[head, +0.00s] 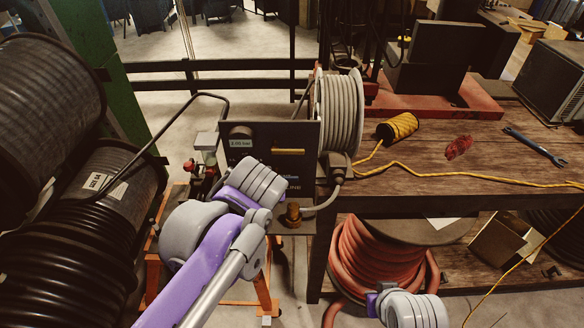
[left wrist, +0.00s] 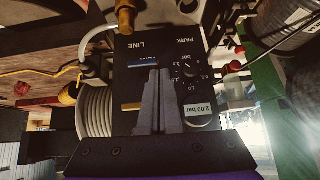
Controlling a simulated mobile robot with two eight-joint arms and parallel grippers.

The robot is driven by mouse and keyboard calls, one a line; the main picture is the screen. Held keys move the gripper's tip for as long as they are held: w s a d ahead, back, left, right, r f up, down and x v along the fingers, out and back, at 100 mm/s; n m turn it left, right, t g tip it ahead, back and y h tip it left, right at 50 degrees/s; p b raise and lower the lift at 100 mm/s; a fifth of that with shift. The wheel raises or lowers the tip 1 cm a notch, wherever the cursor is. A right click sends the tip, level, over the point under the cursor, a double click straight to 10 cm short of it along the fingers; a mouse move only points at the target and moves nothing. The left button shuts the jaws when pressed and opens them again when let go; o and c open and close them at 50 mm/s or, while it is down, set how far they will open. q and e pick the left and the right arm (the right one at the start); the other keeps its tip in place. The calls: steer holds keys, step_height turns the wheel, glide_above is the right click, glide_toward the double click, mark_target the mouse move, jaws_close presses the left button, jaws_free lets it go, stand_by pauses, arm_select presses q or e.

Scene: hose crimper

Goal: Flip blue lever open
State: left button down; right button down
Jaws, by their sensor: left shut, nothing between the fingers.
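The black crimper panel (head: 270,137) stands at the table's left end, with a brass-coloured bar (head: 289,151) and a brass fitting (head: 293,214). In the left wrist view the panel (left wrist: 130,80) carries the words PARK and LINE, and a small blue strip (left wrist: 143,63) beside my fingers; I cannot tell whether it is the lever or a label. My left gripper (left wrist: 155,72) is shut and empty in front of the panel; contact cannot be told. In the head view my left wrist hides its fingers and part of the panel. My right gripper is not seen.
A grey hose reel (head: 340,110) adjoins the panel on the right. A wooden bench (head: 430,155) holds a yellow cord spool (head: 397,127) and a blue wrench (head: 533,146). Large black hose reels (head: 60,240) crowd the left. A red hose coil (head: 375,255) sits below.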

arm_select(q)
steer(key=w+d+r+t, duration=0.1)
steer(key=w+d+r, duration=0.2)
steer(key=d+r, duration=0.1)
steer(key=shift+w+d+r, duration=0.25)
steer(key=shift+d+r, duration=0.15)
steer(key=shift+d, duration=0.35)
steer(key=shift+s+d+f+x, duration=0.1)
steer(key=shift+s+f+x, duration=0.25)
steer(key=shift+x, duration=1.8)
steer(key=shift+s+d+f+x, duration=0.1)
steer(key=shift+s+f+x, duration=0.2)
steer(key=shift+x, duration=1.85)
steer(key=shift+s+f+x, duration=0.35)
steer(key=shift+x, duration=1.8)
